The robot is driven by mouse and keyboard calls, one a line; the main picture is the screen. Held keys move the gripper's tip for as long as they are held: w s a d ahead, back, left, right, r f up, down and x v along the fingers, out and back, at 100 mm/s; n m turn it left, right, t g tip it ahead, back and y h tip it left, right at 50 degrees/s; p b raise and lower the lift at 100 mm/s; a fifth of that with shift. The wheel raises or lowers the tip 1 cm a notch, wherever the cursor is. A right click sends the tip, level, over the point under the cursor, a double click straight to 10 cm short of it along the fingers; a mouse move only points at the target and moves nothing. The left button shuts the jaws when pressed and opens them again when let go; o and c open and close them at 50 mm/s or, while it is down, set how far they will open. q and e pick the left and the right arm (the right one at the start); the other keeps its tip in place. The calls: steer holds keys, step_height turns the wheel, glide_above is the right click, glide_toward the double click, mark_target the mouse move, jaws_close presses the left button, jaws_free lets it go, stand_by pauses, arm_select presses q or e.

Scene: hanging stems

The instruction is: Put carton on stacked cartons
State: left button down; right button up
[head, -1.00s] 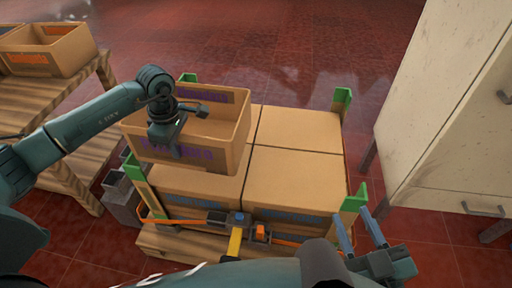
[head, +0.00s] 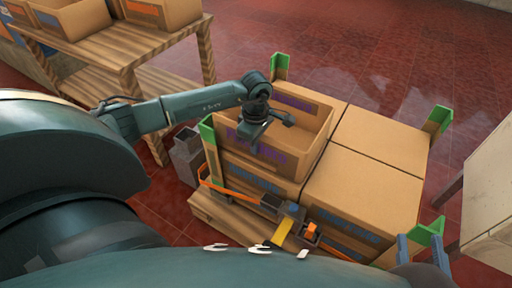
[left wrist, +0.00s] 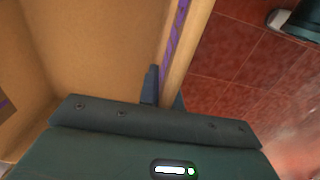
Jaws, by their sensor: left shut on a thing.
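The open-topped carton (head: 262,155) with purple lettering sits over the left part of the stacked cartons (head: 365,190), roughly lined up with them. I cannot tell whether its base touches the carton below. My left gripper (head: 256,140) is shut on the carton's near wall, one finger inside and one outside; that wall also shows in the left wrist view (left wrist: 185,50). My right gripper (head: 420,246) is open and empty by the near right corner of the stack, partly cut off by my body.
Green corner posts (head: 430,233) stand around the stack on a wooden pallet (head: 215,215). An orange strap with a buckle (head: 290,225) runs along the front. A wooden table (head: 140,50) with open cartons is at upper left, a pale cabinet (head: 490,190) at right.

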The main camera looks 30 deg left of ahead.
arm_select(q)
steer(key=shift+w+f, duration=0.1)
steer(key=shift+f, duration=0.15)
steer(key=shift+f, duration=0.15)
steer(key=c, duration=1.6)
jaws_free()
